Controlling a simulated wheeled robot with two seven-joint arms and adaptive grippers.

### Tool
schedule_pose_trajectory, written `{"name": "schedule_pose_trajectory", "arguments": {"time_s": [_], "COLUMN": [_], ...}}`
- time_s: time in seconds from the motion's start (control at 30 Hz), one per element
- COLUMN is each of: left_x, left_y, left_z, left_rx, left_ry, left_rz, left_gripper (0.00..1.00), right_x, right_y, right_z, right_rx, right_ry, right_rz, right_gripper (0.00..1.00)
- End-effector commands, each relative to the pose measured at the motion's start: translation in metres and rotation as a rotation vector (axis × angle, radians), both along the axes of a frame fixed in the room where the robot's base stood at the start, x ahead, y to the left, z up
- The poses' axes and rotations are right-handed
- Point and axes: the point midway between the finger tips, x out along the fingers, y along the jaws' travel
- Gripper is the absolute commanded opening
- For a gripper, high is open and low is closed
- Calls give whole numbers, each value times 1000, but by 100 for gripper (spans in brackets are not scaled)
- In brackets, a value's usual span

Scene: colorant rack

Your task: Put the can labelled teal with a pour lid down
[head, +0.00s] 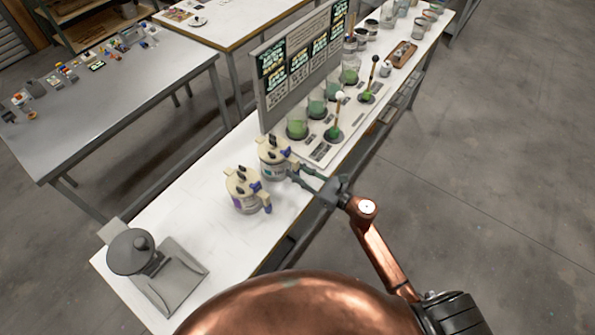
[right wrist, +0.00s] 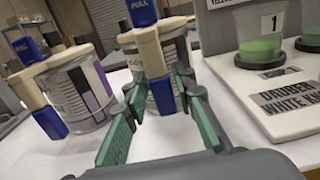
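Two pale cans with cream pour lids and blue tabs stand side by side on the white bench. The nearer can (head: 243,203) has a purple patch on its label, which also shows in the right wrist view (right wrist: 80,95). The farther can (head: 270,172) stands beside the rack board; its label name is too small to read. My right gripper (head: 297,172) is at this farther can. In the right wrist view its green-padded fingers (right wrist: 162,95) are apart, on either side of the blue lower tab, with a gap visible. The farther can (right wrist: 180,58) is partly hidden by them. My left gripper is not seen.
A board with glass jars of green colorant (head: 297,128) stands just beyond the farther can, with a printed panel (head: 262,95) behind. A grey dispenser or scale (head: 178,283) sits at the near end. The bench between is clear.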

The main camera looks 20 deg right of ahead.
Motion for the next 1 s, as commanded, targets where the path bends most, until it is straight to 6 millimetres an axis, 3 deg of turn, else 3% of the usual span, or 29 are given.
{"name": "schedule_pose_trajectory", "arguments": {"time_s": [0.1, 0.47, 1.0], "left_x": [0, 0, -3], "left_y": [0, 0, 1], "left_z": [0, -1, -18], "left_rx": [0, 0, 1], "left_ry": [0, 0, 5], "left_rz": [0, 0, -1], "left_gripper": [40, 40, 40], "right_x": [0, -4, -81], "right_y": [0, -4, -63], "right_z": [0, 0, -3], "right_rx": [0, -1, 0], "right_ry": [0, -1, 2], "right_rz": [0, 0, -1], "right_gripper": [34, 34, 34]}}
